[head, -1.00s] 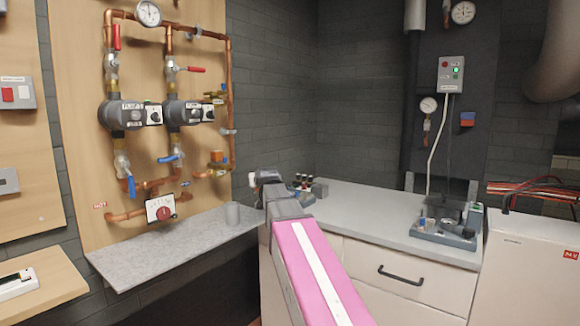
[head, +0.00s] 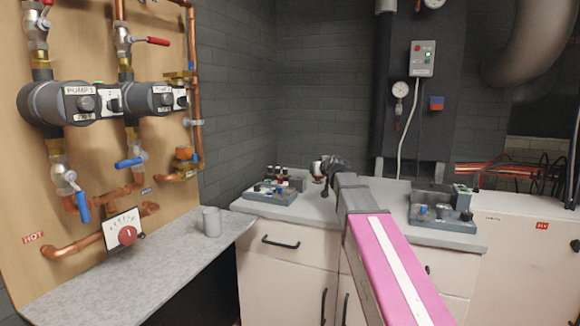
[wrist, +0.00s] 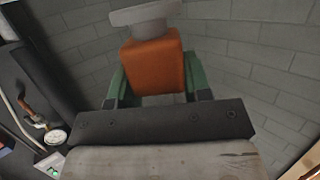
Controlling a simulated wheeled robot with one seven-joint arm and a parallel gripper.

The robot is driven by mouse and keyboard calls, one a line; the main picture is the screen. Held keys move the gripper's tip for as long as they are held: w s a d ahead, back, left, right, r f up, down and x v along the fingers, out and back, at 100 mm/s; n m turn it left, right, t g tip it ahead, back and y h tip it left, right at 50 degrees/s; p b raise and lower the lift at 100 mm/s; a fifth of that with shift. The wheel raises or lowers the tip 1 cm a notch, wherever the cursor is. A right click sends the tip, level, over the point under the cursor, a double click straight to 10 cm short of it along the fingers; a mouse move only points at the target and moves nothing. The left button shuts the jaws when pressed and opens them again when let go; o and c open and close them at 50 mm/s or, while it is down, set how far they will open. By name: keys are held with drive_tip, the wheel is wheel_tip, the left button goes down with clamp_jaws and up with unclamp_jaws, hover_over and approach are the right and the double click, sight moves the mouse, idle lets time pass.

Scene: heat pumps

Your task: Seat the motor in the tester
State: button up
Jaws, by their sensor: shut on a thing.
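In the wrist view, my gripper (wrist: 155,85) has green fingers shut on an orange block with a grey flat top, which I take to be the motor (wrist: 153,65). In the head view, my gripper (head: 336,166) is at the far end of my pink arm, over the back of the white counter; the motor (head: 318,170) shows only as a small pale and reddish bit beside it. Two grey bench units stand on the counter, one on the left (head: 268,194) and one on the right (head: 440,222). I cannot tell which is the tester. My gripper is between them, apart from both.
A grey cup (head: 211,221) stands on the stone shelf (head: 165,254) below the copper pipes and pumps. A gauge (head: 400,90) and a switch box (head: 423,58) hang on the back wall.

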drive_tip(key=shift+w+a+f+n+g+y, duration=0.2)
drive_tip(key=shift+a+f+n+g+y, duration=0.65)
drive_tip(key=shift+a, duration=1.4)
drive_tip(key=shift+w+a+f+n+g+y, duration=0.1)
drive_tip(key=shift+w+a+n+g+y, duration=0.3)
drive_tip(key=shift+a+n+y, duration=1.3)
drive_tip(key=shift+w+a+f+n+g+y, duration=0.1)
drive_tip(key=shift+a+f+n+g+y, duration=0.6)
drive_tip(key=shift+a, duration=2.05)
drive_tip(key=shift+f+m, duration=0.25)
drive_tip(key=shift+f, duration=0.25)
drive_tip(key=o, duration=1.1)
drive_tip(key=shift+s, duration=0.1)
drive_tip(key=v, duration=1)
drive_tip(key=shift+s+d+r, duration=0.15)
drive_tip(key=shift+d+r, duration=0.1)
drive_tip(key=shift+d, duration=0.05)
